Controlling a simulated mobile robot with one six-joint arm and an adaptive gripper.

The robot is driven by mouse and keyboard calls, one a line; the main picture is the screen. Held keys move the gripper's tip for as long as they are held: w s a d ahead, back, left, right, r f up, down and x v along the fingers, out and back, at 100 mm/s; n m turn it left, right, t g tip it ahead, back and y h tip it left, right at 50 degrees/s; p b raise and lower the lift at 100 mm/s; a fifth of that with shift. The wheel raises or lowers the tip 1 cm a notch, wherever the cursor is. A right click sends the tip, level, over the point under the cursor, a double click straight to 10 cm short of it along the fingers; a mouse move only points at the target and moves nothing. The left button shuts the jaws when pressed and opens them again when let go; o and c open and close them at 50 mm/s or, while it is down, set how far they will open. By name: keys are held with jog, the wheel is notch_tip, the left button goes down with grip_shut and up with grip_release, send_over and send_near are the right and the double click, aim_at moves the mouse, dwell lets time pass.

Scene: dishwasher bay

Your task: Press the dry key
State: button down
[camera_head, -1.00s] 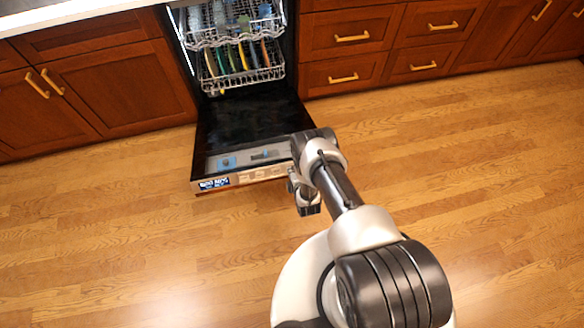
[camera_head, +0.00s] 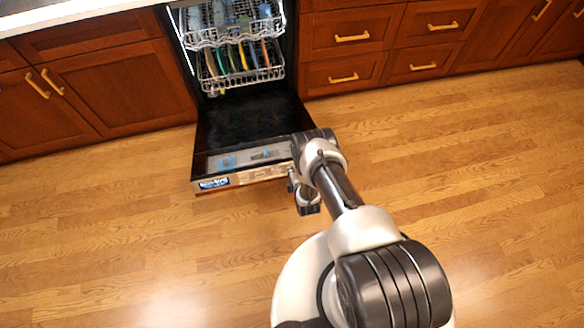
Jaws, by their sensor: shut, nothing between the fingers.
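The dishwasher door (camera_head: 250,125) is folded down flat. Its front edge carries a control strip (camera_head: 262,174) with a lit display (camera_head: 214,183) at the left end and small pale keys along the rest. The marks on the keys are too small to read, so I cannot tell which is the dry key. My gripper (camera_head: 291,181) is at the right end of this strip, shut and empty, and mostly hidden by my wrist. I cannot tell whether its tips touch the strip.
The dishwasher's lower rack (camera_head: 272,73) holds several coloured plates, and the upper rack (camera_head: 232,36) holds dishes. Wooden cabinets and drawers (camera_head: 345,73) stand on both sides. The wooden floor (camera_head: 110,230) in front is clear.

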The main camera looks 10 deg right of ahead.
jog(key=shift+w+f, duration=0.1)
jog(key=shift+w, duration=0.1)
jog(key=shift+s, duration=0.1)
jog(key=shift+s+f+p+v, duration=0.1)
jog(key=shift+f+p+v, duration=0.05)
jog(key=shift+p+v, duration=0.7)
jog(key=shift+s+f+p+v, duration=0.15)
jog(key=shift+p+v, duration=0.35)
jog(key=shift+v, duration=0.55)
jog(key=shift+s+f+p+v, duration=0.1)
jog(key=shift+f+p+v, duration=0.05)
jog(key=shift+p+v, duration=0.7)
jog(key=shift+r, duration=0.15)
